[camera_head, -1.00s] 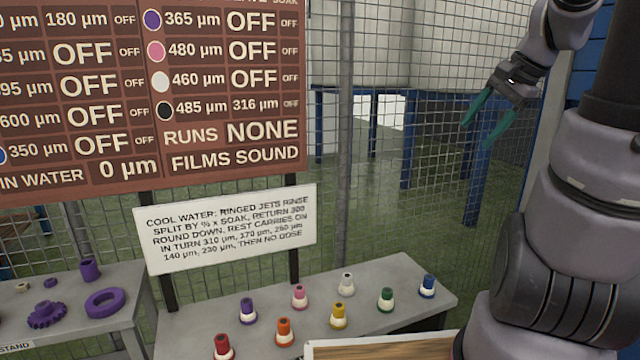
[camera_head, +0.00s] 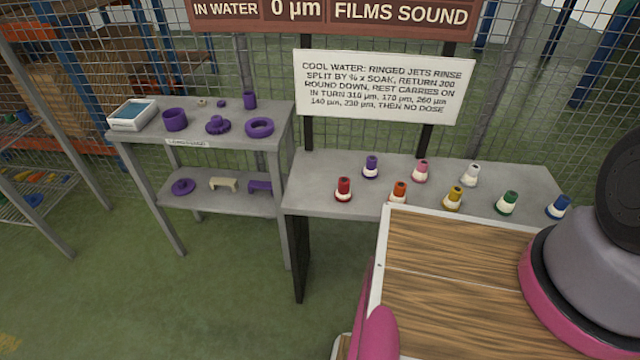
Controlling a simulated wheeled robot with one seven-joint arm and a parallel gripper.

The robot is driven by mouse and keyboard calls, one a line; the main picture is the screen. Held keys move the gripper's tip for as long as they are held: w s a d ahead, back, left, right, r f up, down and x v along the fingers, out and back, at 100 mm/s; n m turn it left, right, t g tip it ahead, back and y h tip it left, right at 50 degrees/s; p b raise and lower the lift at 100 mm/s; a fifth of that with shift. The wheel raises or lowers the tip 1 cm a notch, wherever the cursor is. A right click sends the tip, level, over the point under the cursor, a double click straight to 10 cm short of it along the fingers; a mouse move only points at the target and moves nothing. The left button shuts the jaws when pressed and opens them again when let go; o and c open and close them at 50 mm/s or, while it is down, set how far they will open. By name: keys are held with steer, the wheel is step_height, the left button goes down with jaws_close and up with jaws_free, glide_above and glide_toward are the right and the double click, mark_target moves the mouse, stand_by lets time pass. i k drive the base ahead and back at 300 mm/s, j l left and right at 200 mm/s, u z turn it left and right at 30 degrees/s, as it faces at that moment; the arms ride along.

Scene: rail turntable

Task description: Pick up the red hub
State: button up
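I cannot make out a red hub for certain in this view. A purple flanged, hub-like part (camera_head: 217,126) lies on the grey stand to the left, beside a purple ring (camera_head: 259,127) and a purple cup (camera_head: 175,119). Small coloured parts on the far-left wire rack (camera_head: 35,185) are too small to name. My gripper is out of view; only part of my arm shows at the right.
Several other coloured nozzles, such as the orange one (camera_head: 399,191), stand on the grey table (camera_head: 320,205). A white tray (camera_head: 132,113) sits on the stand (camera_head: 140,135), whose lower shelf holds more parts. Mesh fencing stands behind. Green floor (camera_head: 110,270) is open at the lower left.

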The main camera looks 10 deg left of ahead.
mark_target(343, 194)
steer(key=u, duration=0.9)
steer(key=i+j, duration=0.1)
steer(key=j, duration=0.5)
steer(key=i+j+z, duration=0.1)
steer(key=j, duration=0.55)
steer(key=i+j, duration=0.1)
steer(key=j, duration=0.5)
steer(key=z, duration=0.4)
steer(key=j+z, duration=0.15)
steer(key=z, duration=0.7)
steer(key=j+z, duration=0.1)
steer(key=z, duration=0.35)
